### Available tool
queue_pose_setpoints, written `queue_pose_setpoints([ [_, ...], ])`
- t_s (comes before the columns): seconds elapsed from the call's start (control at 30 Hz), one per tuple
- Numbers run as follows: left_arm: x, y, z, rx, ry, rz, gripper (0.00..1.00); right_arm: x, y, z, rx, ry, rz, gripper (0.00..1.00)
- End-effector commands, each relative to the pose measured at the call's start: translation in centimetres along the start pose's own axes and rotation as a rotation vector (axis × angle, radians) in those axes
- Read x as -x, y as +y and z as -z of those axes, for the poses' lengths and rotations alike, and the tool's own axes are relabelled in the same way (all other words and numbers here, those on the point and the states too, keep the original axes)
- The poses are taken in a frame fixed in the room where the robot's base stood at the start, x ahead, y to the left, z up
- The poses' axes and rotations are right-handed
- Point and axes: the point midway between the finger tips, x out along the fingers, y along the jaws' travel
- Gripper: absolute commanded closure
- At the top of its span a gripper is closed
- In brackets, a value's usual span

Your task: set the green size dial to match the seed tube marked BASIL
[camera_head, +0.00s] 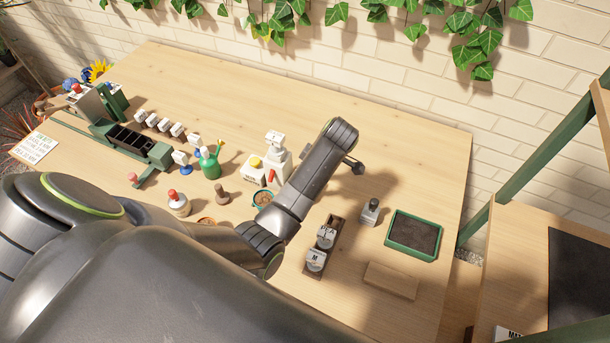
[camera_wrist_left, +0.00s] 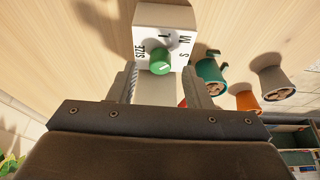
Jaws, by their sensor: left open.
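In the left wrist view, a white block marked SIZE, L, M and S (camera_wrist_left: 168,22) carries a round green dial (camera_wrist_left: 161,61). Its pale mark is too small to tell which letter it points at. My left gripper (camera_wrist_left: 160,78) is open, its fingers apart on either side of the dial's near edge; whether they touch it I cannot tell. In the head view my left arm hides the gripper and the dial. Two labelled round tops stand in a dark wooden rack (camera_head: 336,222); one seems to read PEA (camera_head: 327,233), the other M (camera_head: 316,257). I cannot read BASIL anywhere. My right gripper is out of view.
A white dispenser (camera_head: 274,143) and a yellow-buttoned box (camera_head: 253,175) stand beside my arm. A teal pot (camera_head: 263,199), green watering can (camera_head: 210,165) and red-topped bottle (camera_head: 178,203) are nearby. A soil tray (camera_head: 388,243) lies right. The table's back right is clear.

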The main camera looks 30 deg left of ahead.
Motion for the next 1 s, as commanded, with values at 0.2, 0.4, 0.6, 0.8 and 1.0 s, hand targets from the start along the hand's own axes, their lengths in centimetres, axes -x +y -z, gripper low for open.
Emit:
queue_pose_setpoints([
  [0.2, -1.7, 0.0, 0.0, 0.000, -0.002, 0.000, 0.55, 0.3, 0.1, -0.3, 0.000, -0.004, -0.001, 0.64],
  [0.4, -1.9, 0.0, -0.1, 0.000, -0.002, -0.001, 0.55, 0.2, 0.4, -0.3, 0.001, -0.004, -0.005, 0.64],
  [0.6, -1.9, 0.0, -0.1, 0.000, -0.002, -0.001, 0.70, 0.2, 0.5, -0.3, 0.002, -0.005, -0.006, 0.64],
  [0.8, -1.9, 0.0, 0.0, 0.000, -0.001, 0.000, 0.96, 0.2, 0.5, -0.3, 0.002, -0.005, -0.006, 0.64],
  [1.0, -1.8, 0.0, 0.0, -0.008, -0.001, -0.004, 1.00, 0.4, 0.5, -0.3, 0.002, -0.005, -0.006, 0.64],
])
